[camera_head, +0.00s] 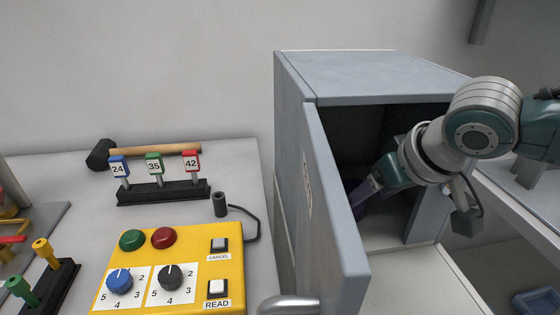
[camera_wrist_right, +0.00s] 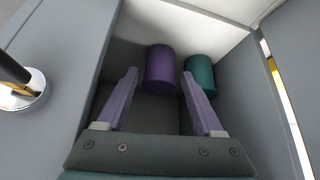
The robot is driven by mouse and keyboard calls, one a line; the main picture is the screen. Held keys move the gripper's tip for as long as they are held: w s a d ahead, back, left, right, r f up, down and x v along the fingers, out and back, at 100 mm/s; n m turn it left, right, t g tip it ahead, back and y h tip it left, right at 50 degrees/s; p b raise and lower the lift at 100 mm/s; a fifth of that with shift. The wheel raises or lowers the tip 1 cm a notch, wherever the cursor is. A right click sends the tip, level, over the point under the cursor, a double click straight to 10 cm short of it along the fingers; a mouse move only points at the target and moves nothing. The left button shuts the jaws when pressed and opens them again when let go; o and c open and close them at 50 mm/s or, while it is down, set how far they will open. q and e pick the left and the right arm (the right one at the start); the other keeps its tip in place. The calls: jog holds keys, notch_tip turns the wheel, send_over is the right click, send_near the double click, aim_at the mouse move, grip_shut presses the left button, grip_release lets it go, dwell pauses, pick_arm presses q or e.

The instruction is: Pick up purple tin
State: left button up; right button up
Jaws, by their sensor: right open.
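My right gripper (camera_head: 364,193) reaches into the open grey cabinet (camera_head: 385,72) from the right in the head view. In the right wrist view its two purple fingers (camera_wrist_right: 161,75) are spread apart with nothing between them at the tips. The purple tin (camera_wrist_right: 160,68) stands inside the cabinet just beyond the fingertips, roughly centred between them. A teal tin (camera_wrist_right: 201,73) stands close to its right, beyond the right finger. In the head view the tins are largely hidden by the door and gripper. My left gripper is not in view.
The cabinet door (camera_head: 335,205) stands open at the left of the opening. Cabinet walls are close on both sides of the gripper. A yellow control box (camera_head: 190,262), a mallet (camera_head: 150,150) and a numbered key rack (camera_head: 165,192) sit on the table at left.

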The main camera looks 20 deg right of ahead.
jog(key=shift+w, duration=0.95)
jog(key=b+x, duration=0.2)
jog(key=x, duration=0.2)
jog(key=shift+s+f, duration=0.1)
jog(key=shift+s, duration=0.1)
jog(key=shift+w+f, duration=0.3)
jog(key=shift+w, duration=0.05)
jog(key=shift+c, duration=0.2)
grip_shut()
